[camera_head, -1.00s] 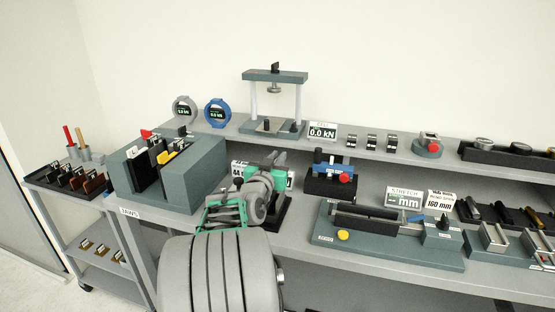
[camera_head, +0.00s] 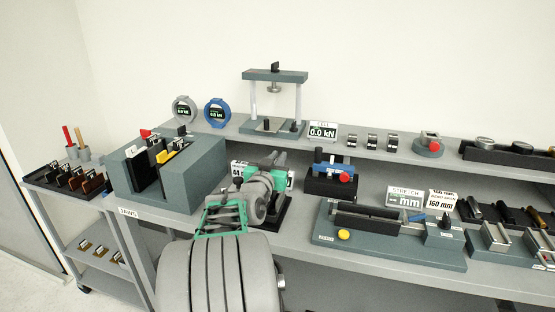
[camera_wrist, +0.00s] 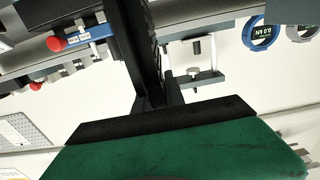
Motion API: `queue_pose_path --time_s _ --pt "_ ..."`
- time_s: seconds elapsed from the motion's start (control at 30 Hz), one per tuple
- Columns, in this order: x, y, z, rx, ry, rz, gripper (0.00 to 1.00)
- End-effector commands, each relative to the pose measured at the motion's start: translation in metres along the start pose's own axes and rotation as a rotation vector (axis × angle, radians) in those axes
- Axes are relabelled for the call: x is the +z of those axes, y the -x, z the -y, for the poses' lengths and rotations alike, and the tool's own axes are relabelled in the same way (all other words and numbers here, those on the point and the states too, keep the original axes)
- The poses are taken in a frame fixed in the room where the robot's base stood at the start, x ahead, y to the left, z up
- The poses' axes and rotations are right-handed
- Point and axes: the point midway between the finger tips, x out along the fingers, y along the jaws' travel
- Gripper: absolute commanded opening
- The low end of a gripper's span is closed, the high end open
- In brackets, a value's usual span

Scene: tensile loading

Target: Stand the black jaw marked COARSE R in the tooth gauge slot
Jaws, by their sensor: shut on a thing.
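My gripper (camera_head: 275,160) is over the bench in the middle of the head view, partly hidden by my own wrist. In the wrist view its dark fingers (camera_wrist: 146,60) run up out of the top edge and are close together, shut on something. The held piece blends with the dark fingers, and no COARSE R marking is readable. A black stand (camera_head: 280,218) with a white display (camera_head: 238,168) behind it is right at my gripper, mostly covered by my arm. I cannot tell whether this is the tooth gauge, and its slot is hidden.
A grey rack (camera_head: 205,165) with black, white and yellow-marked pieces stands to the left. A blue device with a red knob (camera_head: 345,177) is close on the right. A long grey fixture (camera_head: 385,245) lies farther right. A small frame press (camera_head: 275,75) stands on the upper shelf.

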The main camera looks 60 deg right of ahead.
Motion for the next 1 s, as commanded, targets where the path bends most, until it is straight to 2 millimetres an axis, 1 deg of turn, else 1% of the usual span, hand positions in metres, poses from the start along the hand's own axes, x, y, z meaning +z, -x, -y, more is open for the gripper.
queue_pose_path --time_s 0.03,1.0 --pt "-0.002 0.000 0.000 0.000 -0.002 -0.008 0.00" --pt "0.017 0.000 0.000 0.000 -0.003 -0.008 0.00"
